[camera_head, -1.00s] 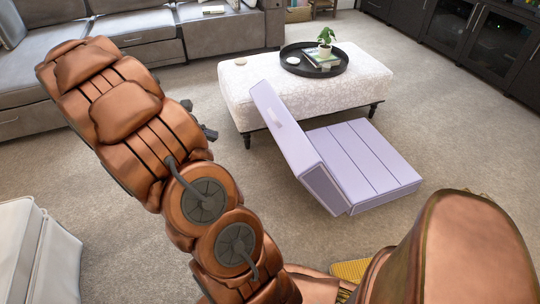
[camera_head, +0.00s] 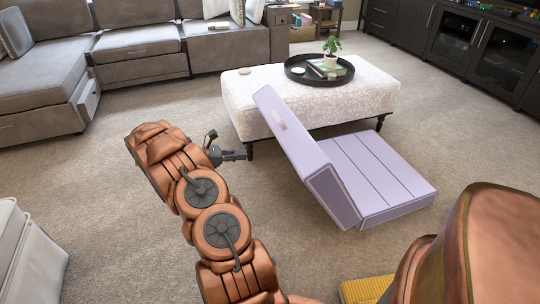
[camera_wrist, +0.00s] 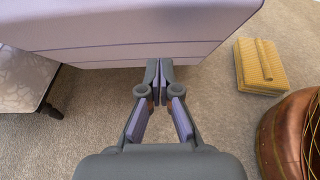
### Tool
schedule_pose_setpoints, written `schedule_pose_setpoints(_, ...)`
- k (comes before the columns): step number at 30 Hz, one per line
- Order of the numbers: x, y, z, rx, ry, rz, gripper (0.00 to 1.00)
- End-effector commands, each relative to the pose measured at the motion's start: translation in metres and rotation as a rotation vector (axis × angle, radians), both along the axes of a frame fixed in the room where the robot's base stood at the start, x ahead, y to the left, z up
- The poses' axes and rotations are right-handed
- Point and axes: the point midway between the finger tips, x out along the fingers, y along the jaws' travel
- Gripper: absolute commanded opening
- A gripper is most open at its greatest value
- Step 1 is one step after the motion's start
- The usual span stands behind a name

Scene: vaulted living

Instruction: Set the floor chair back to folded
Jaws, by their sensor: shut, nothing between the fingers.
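The lavender floor chair stands on the carpet in the head view. Its seat (camera_head: 375,180) lies flat, with lengthwise seams, and its backrest (camera_head: 305,150) is tilted up and leans away to the left. A small pale patch shows on the backrest. My gripper (camera_head: 248,155) is left of the backrest in the head view, pointing toward it, apart from it in that picture. In the wrist view my gripper (camera_wrist: 160,66) is shut and empty, its tips close to the lower edge of a lavender chair panel (camera_wrist: 130,30). I cannot tell if they touch.
A patterned ottoman (camera_head: 245,95) with a black tray (camera_head: 295,75) stands behind the chair. A grey sofa (camera_head: 135,50) is at back left, dark cabinets (camera_head: 450,35) at back right.

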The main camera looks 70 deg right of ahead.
Motion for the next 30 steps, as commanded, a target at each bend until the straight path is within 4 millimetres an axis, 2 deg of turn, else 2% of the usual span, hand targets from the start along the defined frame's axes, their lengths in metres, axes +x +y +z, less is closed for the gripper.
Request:
schedule_pose_setpoints(5,-0.009,-0.009,-0.006,-0.001,0.005,0.001,0.0)
schedule_pose_setpoints(21,-0.075,-0.067,-0.031,0.0,0.005,-0.002,0.0)
schedule_pose_setpoints(30,-0.094,-0.086,-0.01,-0.002,0.0,0.001,0.0)
